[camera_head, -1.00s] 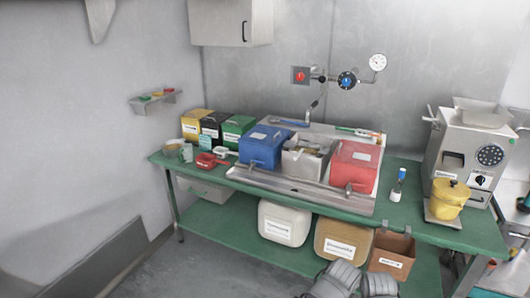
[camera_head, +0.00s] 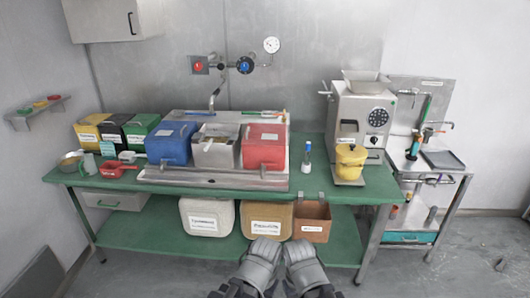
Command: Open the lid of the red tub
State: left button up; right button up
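The red tub (camera_head: 264,151) stands on the steel tray on the green bench, right of an open-looking steel bin (camera_head: 215,152) and the blue tub (camera_head: 169,148). Its red lid (camera_head: 264,132), with a pale label, lies shut on top. My two grippers are side by side at the bottom of the view, well below and in front of the bench top. The left gripper (camera_head: 260,262) and right gripper (camera_head: 302,262) are apart from the tub. Their fingertips are too unclear to tell open from shut.
The green bench (camera_head: 320,180) carries a grinder (camera_head: 357,118) with a yellow pot (camera_head: 350,162) at right, a small blue-topped bottle (camera_head: 306,160), and yellow, black and green boxes at left. Bins stand on the lower shelf. Open floor shows at right.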

aim_at(256, 134)
jog(key=i+z, duration=0.15)
jog(key=i, duration=0.5)
jog(key=i+j+z, duration=0.15)
jog(key=i, duration=0.5)
jog(key=i+j+z, duration=0.15)
jog(key=i, duration=0.5)
